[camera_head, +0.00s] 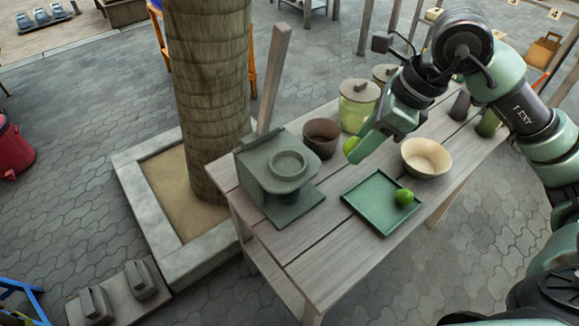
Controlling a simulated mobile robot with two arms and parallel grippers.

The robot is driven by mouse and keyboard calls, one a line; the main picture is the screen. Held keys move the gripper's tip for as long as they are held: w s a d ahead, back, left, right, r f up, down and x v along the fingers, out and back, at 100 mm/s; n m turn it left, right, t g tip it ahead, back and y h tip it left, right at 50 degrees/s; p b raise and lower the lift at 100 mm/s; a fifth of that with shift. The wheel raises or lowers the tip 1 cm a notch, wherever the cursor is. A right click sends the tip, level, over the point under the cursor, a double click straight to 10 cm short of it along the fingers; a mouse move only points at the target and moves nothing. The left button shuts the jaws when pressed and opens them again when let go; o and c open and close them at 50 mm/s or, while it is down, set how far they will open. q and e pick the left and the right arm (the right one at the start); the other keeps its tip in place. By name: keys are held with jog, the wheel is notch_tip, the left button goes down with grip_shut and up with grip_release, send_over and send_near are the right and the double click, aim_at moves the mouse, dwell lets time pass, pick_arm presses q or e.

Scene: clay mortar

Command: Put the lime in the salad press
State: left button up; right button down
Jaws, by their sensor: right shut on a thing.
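The salad press (296,204) is a grey-green block with a round cup and a long upright lever. It stands on the left part of the wooden table. My right gripper (358,148) is shut on a yellow-green lime (351,145), above the table and to the right of the press, near the brown bowl. The gripper hides part of this lime. My left gripper is not in view.
A brown bowl (321,138) stands beside the press. A lidded green jar (358,105) stands behind my gripper. A tree trunk (210,90) rises left of the table (325,262). The front left tabletop is bare.

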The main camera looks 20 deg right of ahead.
jog(key=w+a+f, duration=0.1)
jog(key=w+a, duration=0.1)
jog(key=a, duration=0.1)
jog(key=w+a+f+p, duration=0.1)
jog(key=w+a+f, duration=0.1)
jog(key=w+a+f+p, duration=0.1)
jog(key=w+a+f, duration=0.1)
jog(key=a, duration=0.1)
jog(key=shift+w+a+f, duration=0.25)
jog(key=shift+w+a, duration=0.1)
jog(key=shift+w, duration=0.05)
jog(key=shift+w+a+f+p, duration=0.45)
jog(key=shift+w+a+f, duration=0.35)
jog(key=shift+a+f, duration=0.2)
jog(key=shift+d, duration=0.1)
jog(key=shift+f, duration=0.2)
jog(key=c, duration=0.9)
grip_release()
jog(key=shift+r, duration=0.35)
jog(key=v, duration=1.1)
jog(key=shift+s+d+r+b, duration=0.15)
jog(key=shift+s+r+b, duration=0.05)
jog(key=shift+r+b, duration=0.2)
